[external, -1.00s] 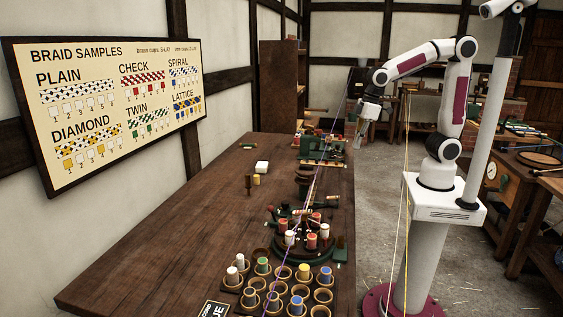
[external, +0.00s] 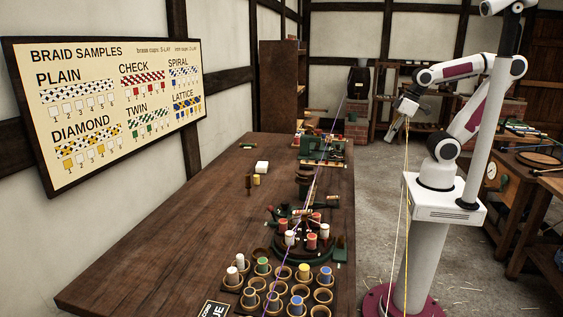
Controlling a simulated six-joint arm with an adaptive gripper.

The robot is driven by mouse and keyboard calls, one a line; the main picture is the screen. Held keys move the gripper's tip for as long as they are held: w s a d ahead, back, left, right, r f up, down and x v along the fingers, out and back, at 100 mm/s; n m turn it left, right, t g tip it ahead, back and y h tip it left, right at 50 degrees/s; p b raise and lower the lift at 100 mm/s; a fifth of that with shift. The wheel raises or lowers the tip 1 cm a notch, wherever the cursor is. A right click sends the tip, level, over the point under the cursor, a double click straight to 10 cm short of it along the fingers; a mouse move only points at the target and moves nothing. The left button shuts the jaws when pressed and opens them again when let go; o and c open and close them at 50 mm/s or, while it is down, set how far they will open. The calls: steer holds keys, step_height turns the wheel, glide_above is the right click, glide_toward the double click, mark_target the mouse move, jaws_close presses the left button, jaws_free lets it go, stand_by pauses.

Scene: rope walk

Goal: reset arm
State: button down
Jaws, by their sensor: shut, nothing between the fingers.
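My gripper (external: 394,131) is in the external view, to the right of the long wooden table's far part and above the floor. Its fingers are small here; they are shut with nothing held. It points down and to the left. My arm is folded back over its white pedestal, with the upper links raised. The gripper is apart from the table and from the things on it.
The wooden table (external: 180,225) holds a round braiding stand (external: 290,248) with bobbins, and cups (external: 249,298) with coloured spools in front. A purple cord (external: 300,228) runs along it. Pale and yellow cords (external: 404,190) hang near my arm. A workbench (external: 535,190) stands at right.

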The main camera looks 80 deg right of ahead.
steer(key=shift+s+d+r+m+t, duration=0.2)
steer(key=shift+s+d+r+t, duration=0.15)
steer(key=shift+r, duration=0.2)
steer(key=shift+s+d+r+m+t, duration=0.1)
steer(key=shift+d+r+m+t, duration=0.15)
steer(key=shift+d+r, duration=0.25)
steer(key=shift+a, duration=0.1)
stand_by(1.2)
